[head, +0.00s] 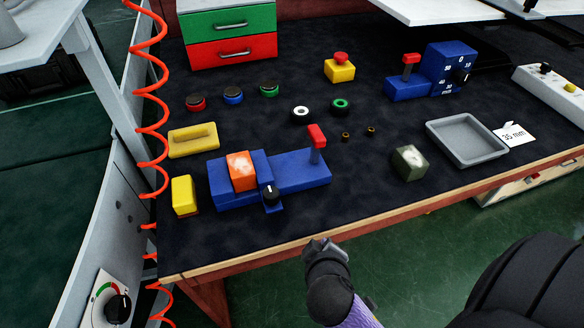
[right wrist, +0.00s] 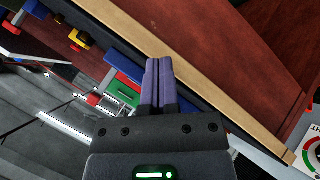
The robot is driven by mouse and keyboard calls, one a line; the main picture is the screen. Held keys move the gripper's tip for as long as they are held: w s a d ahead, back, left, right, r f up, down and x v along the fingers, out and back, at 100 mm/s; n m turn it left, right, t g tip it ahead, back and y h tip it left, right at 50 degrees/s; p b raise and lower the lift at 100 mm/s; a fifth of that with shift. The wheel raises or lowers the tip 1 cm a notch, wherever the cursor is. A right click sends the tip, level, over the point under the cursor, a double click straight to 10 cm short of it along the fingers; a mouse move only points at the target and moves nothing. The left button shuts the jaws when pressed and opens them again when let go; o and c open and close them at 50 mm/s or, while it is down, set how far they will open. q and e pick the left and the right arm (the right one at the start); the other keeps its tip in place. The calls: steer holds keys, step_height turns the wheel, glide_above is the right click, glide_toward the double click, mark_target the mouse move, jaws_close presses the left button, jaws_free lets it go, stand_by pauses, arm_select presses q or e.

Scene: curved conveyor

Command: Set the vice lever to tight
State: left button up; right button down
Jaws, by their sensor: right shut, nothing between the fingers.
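The blue vice (head: 292,172) lies near the table's front edge, with an orange and white block (head: 241,172) between its blue jaws. Its lever (head: 317,137) has a red grip and stands upright on the right part of the vice. A black knob (head: 270,194) is on the vice's front. My right gripper (head: 322,248) is just off the table's front edge, below and apart from the vice. In the right wrist view its purple fingers (right wrist: 158,85) are shut together and empty. My left gripper is in neither view.
Behind stand a blue device with a dial (head: 447,66) and red lever, a yellow box with a red button (head: 340,68), and a red-green drawer unit (head: 230,48). A grey tray (head: 467,154) and a small greenish block (head: 410,163) lie right. An orange coiled hose (head: 150,128) hangs left.

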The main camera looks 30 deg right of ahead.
steer(key=w+r+n+t+h, duration=0.1)
steer(key=r, duration=0.1)
steer(key=w+r+n+t+h, duration=0.1)
steer(key=w+r, duration=0.1)
steer(key=w+r+n+t+h, duration=0.1)
steer(key=w+r+t, duration=0.1)
steer(key=shift+d+r, duration=0.15)
steer(key=shift+d, duration=0.15)
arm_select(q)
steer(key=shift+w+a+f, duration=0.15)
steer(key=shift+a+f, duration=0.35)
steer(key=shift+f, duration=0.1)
arm_select(e)
steer(key=w+a+r+n+t, duration=0.2)
steer(key=n, duration=0.1)
steer(key=w+r+n+t, duration=0.1)
steer(key=n, duration=0.1)
steer(key=shift+w+a+r+t, duration=0.35)
steer(key=shift+a+r+t, duration=0.05)
